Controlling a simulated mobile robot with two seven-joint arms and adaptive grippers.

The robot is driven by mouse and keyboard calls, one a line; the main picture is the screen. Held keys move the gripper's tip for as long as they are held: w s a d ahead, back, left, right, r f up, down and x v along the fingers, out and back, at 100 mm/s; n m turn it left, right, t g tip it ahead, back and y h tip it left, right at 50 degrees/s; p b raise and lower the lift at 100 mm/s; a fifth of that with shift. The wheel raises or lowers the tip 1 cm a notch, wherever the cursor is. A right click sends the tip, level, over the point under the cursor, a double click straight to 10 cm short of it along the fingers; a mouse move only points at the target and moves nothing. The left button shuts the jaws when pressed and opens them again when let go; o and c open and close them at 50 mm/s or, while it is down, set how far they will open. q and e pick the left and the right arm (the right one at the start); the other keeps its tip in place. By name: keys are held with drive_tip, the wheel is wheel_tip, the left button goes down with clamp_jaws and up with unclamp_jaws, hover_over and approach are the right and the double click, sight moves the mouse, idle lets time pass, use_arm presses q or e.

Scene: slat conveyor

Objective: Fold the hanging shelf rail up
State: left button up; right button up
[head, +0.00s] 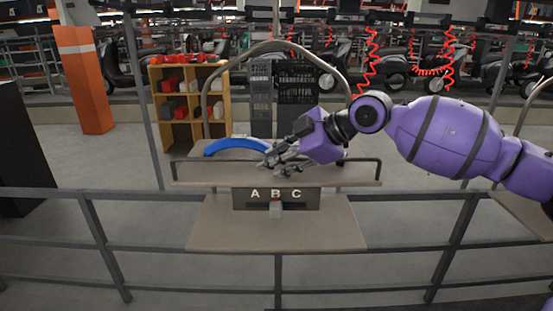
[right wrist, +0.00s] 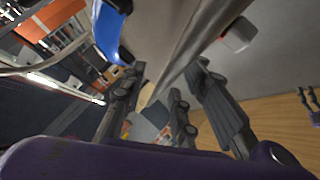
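The hanging shelf (head: 215,176) hangs from a curved pipe frame in the head view. Its thin dark rail (head: 365,159) runs along the front, with the bar above the shelf board and the ends bent down. My right gripper (head: 272,160) is at the middle of the rail, reaching in from the right. In the right wrist view its fingers (right wrist: 165,105) are spread apart. A grey bar (right wrist: 195,45), seemingly the rail, runs diagonally toward the space between them; I cannot tell whether they touch it. The right gripper hides part of the rail. My left gripper is not in view.
A blue curved piece (head: 237,146) lies on the shelf, left of the gripper. A dark railing (head: 400,197) crosses in front.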

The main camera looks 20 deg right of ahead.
drive_tip(key=v, duration=1.2)
